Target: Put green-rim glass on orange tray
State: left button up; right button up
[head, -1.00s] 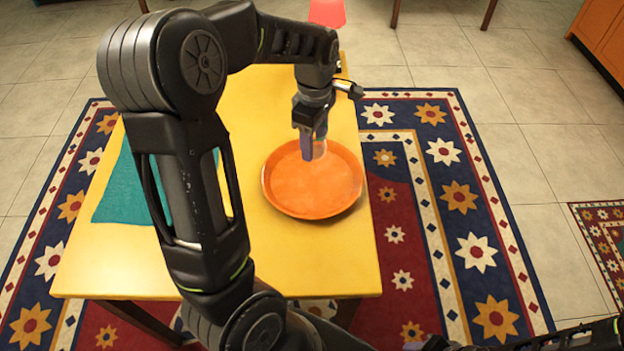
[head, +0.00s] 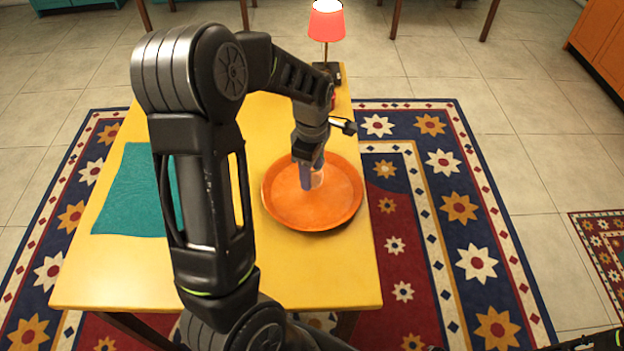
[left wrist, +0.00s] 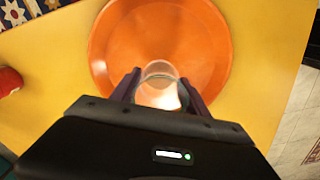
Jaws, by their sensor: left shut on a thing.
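The orange tray (head: 335,207) lies on the right part of the yellow table. My left gripper (head: 311,182) points down over the tray, shut on a clear glass (head: 317,178). In the left wrist view the glass (left wrist: 159,88) sits between the two fingers of my left gripper (left wrist: 158,92), with the tray (left wrist: 115,45) behind it. I cannot make out a green rim, nor whether the glass touches the tray. My right gripper is not in view.
A teal cloth (head: 130,200) lies on the left of the yellow table (head: 300,275). A red-shaded lamp (head: 327,22) stands at the table's far end. The table's near part is clear. A patterned rug (head: 460,210) lies beneath.

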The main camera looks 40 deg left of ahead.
pick_arm(q)
jog(key=shift+f, duration=1.8)
jog(key=shift+f, duration=0.15)
jog(key=o, duration=1.4)
jog(key=shift+o, duration=0.2)
notch_tip(320, 180, up, 12)
